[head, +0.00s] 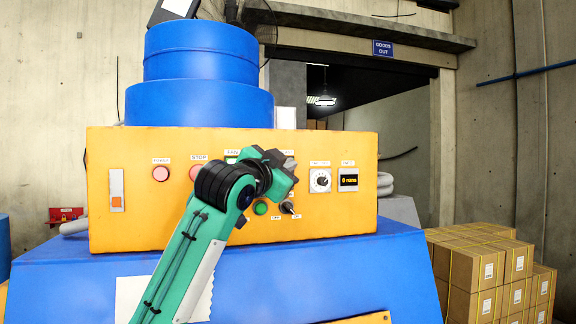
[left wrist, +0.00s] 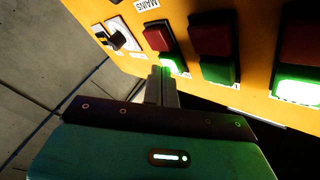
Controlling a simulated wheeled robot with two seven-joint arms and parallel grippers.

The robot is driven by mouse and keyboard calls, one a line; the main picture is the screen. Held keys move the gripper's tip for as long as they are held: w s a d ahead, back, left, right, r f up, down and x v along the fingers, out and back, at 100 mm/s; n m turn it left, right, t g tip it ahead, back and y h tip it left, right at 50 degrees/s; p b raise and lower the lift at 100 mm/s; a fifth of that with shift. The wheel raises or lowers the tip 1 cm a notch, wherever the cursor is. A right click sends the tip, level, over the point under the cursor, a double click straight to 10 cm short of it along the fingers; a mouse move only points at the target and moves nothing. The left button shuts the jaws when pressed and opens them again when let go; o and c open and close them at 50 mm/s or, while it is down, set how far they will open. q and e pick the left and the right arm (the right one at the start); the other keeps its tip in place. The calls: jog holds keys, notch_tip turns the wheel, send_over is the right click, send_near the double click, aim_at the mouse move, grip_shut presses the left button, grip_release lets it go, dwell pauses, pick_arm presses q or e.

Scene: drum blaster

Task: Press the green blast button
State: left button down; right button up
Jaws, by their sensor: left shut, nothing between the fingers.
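The yellow control panel (head: 130,215) faces me. In the head view a round green button (head: 261,207) shows just below my left gripper (head: 284,176), which covers part of the panel's middle. In the left wrist view my left gripper (left wrist: 162,85) is shut and empty, its fingertips close to a lit green button (left wrist: 176,66); I cannot tell whether they touch. A darker green button (left wrist: 218,71) and another lit green button (left wrist: 298,82) lie to the right. No readable label marks any of them as blast. My right gripper is not in view.
Red buttons (left wrist: 158,38) sit above the green ones in the left wrist view, with a black rotary switch (left wrist: 118,38) to the left. The blue machine body (head: 330,285) juts out below the panel. Stacked boxes (head: 480,265) stand at the right.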

pick_arm(q)
jog(key=shift+s+d, duration=0.2)
jog(key=shift+s, duration=0.4)
jog(key=s, duration=0.1)
jog(key=s+d+b, duration=0.1)
jog(key=s, duration=0.1)
jog(key=s+b, duration=0.1)
jog(key=shift+s+d, duration=0.25)
jog(key=shift+s, duration=0.15)
jog(key=shift+f, duration=0.15)
dwell(0.5)
